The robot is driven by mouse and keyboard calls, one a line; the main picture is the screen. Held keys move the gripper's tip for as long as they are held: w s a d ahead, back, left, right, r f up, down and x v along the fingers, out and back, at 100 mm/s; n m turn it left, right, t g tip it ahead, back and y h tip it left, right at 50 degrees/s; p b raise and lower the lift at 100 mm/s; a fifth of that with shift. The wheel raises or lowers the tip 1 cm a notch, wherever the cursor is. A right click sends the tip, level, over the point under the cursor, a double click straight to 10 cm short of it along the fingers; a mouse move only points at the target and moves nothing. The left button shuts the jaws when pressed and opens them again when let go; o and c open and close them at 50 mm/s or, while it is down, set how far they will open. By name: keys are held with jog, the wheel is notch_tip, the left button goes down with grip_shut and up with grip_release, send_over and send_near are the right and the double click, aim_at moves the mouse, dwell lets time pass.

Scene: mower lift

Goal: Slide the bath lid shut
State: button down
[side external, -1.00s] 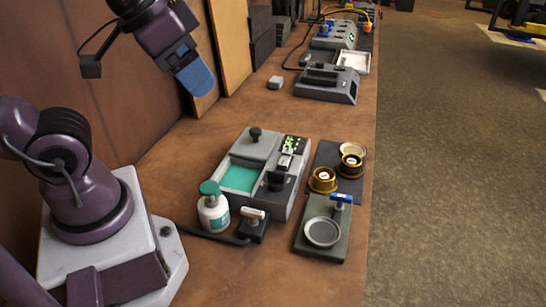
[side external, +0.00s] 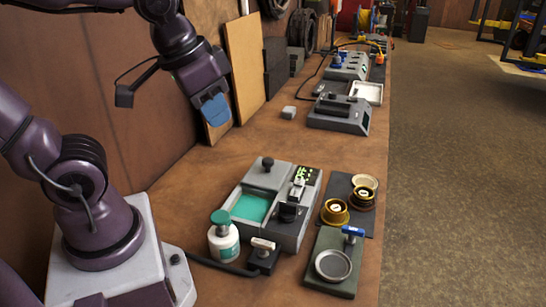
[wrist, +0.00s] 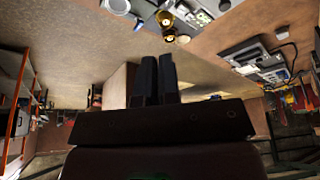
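The bath is a grey unit (side external: 300,222) on the bench, seen in the side external view. Its teal pool (side external: 251,207) shows uncovered at the left. The grey lid (side external: 270,178) with a black knob (side external: 268,162) lies over the part behind the pool. My gripper (side external: 214,112) hangs well above and behind the unit, apart from everything, its bluish fingers pointing down. In the wrist view my gripper (wrist: 158,62) has its two dark fingers side by side with hardly any gap and nothing between them. The bath is hard to make out there.
A white bottle with a green cap (side external: 224,238) and a small switch box (side external: 263,255) stand before the bath. Brass cups (side external: 335,212) and a round grey dish (side external: 333,265) are to its right. A small grey block (side external: 289,112) and grey device (side external: 340,114) lie behind. Bench between is clear.

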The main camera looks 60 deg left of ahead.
jog(key=w+a+f+n+g, duration=0.1)
jog(key=w+a+f+g, duration=0.1)
jog(key=w+a+f, duration=0.45)
jog(key=w+a+f+n+g+h, duration=0.1)
jog(key=w+a+f+g, duration=0.25)
jog(key=w+a, duration=0.5)
jog(key=w+a+f+n+g, duration=0.15)
jog(key=w+a+f, duration=0.35)
jog(key=w, duration=0.5)
send_near(272, 169)
jog(key=shift+m+g, duration=0.25)
jog(key=shift+g, duration=0.15)
jog(key=w+f, duration=0.1)
jog(key=w+a+f, duration=0.1)
jog(key=w+f, duration=0.1)
jog(key=shift+a+f, duration=0.1)
jog(key=shift+f, duration=0.25)
jog(key=shift+s+d, duration=0.25)
jog(key=shift+s, duration=0.55)
jog(key=shift+s+d+f, duration=0.1)
jog(key=shift+s+d, duration=0.05)
jog(key=shift+s, duration=0.35)
jog(key=shift+s+d+f, duration=0.15)
jog(key=shift+s+d, duration=0.05)
jog(key=shift+s, duration=0.25)
